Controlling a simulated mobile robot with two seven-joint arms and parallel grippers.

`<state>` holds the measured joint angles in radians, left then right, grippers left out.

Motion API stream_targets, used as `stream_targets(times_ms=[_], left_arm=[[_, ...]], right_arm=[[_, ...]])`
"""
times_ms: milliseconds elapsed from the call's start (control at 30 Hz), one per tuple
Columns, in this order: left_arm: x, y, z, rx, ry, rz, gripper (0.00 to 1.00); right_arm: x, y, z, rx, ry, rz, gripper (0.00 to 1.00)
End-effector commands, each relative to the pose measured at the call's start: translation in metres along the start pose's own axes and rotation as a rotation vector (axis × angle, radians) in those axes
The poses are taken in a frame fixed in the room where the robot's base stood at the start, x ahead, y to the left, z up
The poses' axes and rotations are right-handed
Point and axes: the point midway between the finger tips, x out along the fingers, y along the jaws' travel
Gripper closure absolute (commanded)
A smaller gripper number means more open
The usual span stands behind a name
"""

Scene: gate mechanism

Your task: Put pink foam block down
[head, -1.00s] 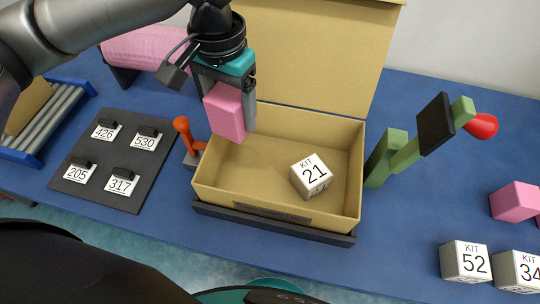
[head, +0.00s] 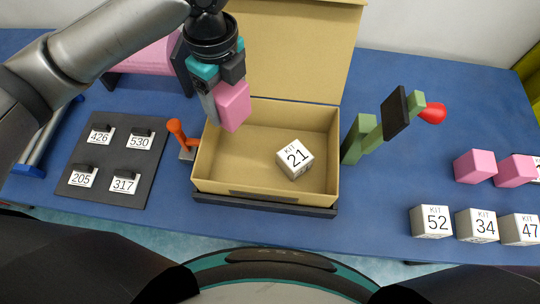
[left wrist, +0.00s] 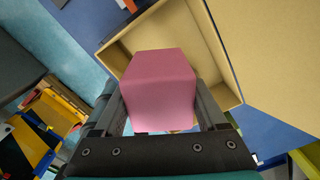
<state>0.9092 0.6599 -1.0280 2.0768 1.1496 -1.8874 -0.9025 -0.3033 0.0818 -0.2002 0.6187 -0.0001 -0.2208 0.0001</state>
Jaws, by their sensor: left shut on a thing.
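My left gripper (head: 222,92) is shut on a pink foam block (head: 234,107) and holds it in the air over the left back part of an open cardboard box (head: 265,190). In the left wrist view the block (left wrist: 160,90) sits between the two fingers, with the box (left wrist: 222,50) beyond it. A white cube marked KIT 21 (head: 295,159) lies inside the box at the right. Two more pink blocks (head: 474,166) lie on the table at the far right. My right gripper is not in view.
An orange lever (head: 178,133) stands just left of the box. A black board with number tags (head: 115,165) lies farther left. A green post with a black plate and red knob (head: 397,115) rises at the right. Several KIT cubes (head: 431,222) stand at the front right.

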Motion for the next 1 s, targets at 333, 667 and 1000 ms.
stream_targets(times_ms=[333,667,1000], left_arm=[[-0.001,-0.002,-0.006,0.277,0.006,0.002,0.78],[0.079,0.000,-0.007,0.284,0.008,0.008,0.78],[0.148,-0.001,-0.007,0.284,0.005,0.002,0.78]], right_arm=[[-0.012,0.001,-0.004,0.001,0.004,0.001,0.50],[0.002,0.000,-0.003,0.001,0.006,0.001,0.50],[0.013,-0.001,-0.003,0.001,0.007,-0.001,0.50]])
